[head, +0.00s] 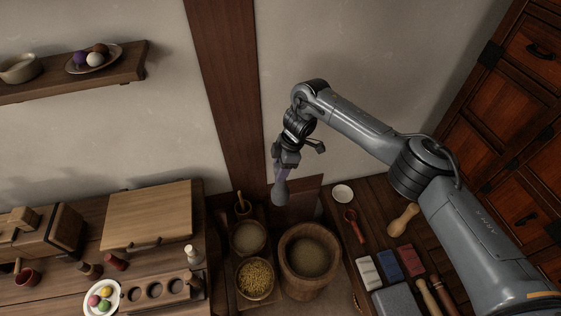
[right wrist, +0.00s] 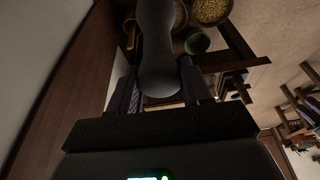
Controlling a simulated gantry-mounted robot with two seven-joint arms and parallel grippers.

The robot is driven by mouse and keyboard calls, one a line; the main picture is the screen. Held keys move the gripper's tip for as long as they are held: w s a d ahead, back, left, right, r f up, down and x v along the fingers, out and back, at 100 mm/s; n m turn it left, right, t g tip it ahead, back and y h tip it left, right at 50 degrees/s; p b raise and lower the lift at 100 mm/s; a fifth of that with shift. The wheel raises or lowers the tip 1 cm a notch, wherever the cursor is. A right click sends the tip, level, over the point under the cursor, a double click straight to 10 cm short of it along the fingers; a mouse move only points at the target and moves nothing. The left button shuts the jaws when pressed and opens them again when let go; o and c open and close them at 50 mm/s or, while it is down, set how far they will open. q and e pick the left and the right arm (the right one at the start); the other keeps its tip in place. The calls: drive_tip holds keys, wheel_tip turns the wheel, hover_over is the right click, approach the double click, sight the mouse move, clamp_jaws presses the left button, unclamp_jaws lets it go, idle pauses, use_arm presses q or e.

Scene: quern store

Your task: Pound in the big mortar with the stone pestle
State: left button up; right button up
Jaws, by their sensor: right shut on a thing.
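The stone pestle (head: 280,191) is grey and hangs from my right gripper (head: 284,168), heavy end down. My right gripper is shut on the pestle and holds it above the table, near the back wall. In the right wrist view the pestle (right wrist: 159,50) lies between the two fingers (right wrist: 165,88). The big mortar (head: 307,285) is a wide wooden vessel with pale brown contents, below and to the right of the pestle. The pestle is apart from the mortar. My left gripper is not in view.
Left of the mortar stand a bowl of yellow grain (head: 256,279), a bowl of pale meal (head: 249,238) and a small mortar (head: 243,209). To the right are a white dish (head: 343,193), a red spoon (head: 355,224), a wooden pestle (head: 403,220) and coloured blocks (head: 388,264). A wooden post rises behind.

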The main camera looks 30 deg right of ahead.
drive_tip(key=s+d+f+m+p, duration=0.1)
drive_tip(key=s+d+f, duration=0.2)
drive_tip(key=s+f, duration=0.65)
drive_tip(key=s+d+f+m+p, duration=0.15)
drive_tip(key=s+d+f, duration=0.35)
drive_tip(key=f, duration=0.7)
drive_tip(key=d+b+x, duration=0.1)
drive_tip(key=b+x, duration=0.8)
drive_tip(key=b, duration=0.1)
drive_tip(key=shift+s+f+n+t, duration=0.3)
drive_tip(key=shift+s+f+n, duration=0.15)
drive_tip(key=shift+s, duration=0.2)
